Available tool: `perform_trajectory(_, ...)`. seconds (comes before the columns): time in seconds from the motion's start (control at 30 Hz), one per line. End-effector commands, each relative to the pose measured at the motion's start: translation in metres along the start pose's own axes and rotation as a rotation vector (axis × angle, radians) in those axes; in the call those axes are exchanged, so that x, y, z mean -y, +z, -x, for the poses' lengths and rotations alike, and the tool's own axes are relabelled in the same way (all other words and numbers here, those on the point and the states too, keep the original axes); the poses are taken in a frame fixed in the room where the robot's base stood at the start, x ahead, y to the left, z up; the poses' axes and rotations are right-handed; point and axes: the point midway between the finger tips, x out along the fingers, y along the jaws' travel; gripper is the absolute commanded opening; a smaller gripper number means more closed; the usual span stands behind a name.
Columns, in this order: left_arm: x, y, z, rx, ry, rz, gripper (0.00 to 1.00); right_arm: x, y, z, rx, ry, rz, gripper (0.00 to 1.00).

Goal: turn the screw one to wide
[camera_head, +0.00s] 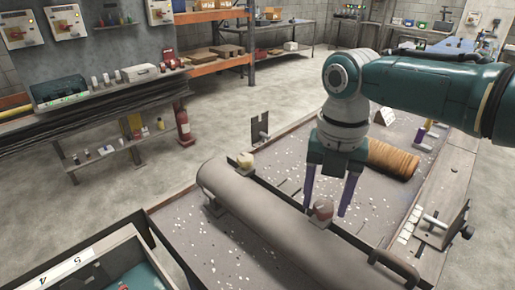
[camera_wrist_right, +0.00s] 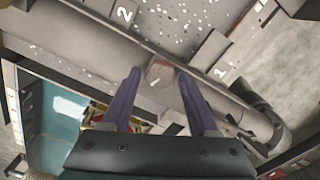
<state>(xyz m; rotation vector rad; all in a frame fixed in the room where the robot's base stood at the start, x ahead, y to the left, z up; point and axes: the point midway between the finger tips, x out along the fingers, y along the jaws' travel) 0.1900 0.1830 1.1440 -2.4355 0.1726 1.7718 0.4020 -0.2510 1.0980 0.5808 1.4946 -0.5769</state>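A reddish, rounded screw knob (camera_head: 323,209) stands beside the long grey tube (camera_head: 265,208), near the tube's right end. My right gripper (camera_head: 327,207) points down over it with its two purple fingers apart, one on each side of the knob. The wrist view also shows the knob (camera_wrist_right: 160,73) between the fingertips (camera_wrist_right: 159,77), with gaps at its sides. A plate marked 1 (camera_wrist_right: 221,72) lies to its right there, and a plate marked 2 (camera_wrist_right: 123,14) to its upper left. A second, yellowish knob (camera_head: 245,160) stands farther back along the tube. My left gripper is not in view.
The tube lies on a speckled table (camera_head: 235,258). An orange-brown ribbed roll (camera_head: 392,160) lies behind my right gripper. A black bracket (camera_head: 259,129) stands at the table's far edge. A bin marked with numbers (camera_head: 72,264) is at the lower left.

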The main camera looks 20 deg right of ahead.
Motion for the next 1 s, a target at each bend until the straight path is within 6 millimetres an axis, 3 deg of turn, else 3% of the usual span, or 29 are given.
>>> perform_trajectory(0.1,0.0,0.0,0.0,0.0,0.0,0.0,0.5,0.0,0.0,0.0,0.001,0.0,0.0,0.73)
perform_trajectory(0.43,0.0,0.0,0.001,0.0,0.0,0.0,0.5,0.001,0.001,0.005,0.003,0.0,-0.001,0.73)
perform_trajectory(0.8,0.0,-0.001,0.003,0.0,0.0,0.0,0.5,0.0,0.001,0.073,0.006,0.002,0.001,0.73)
perform_trajectory(1.0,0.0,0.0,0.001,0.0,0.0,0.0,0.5,0.0,0.001,0.096,0.003,0.001,0.0,0.73)
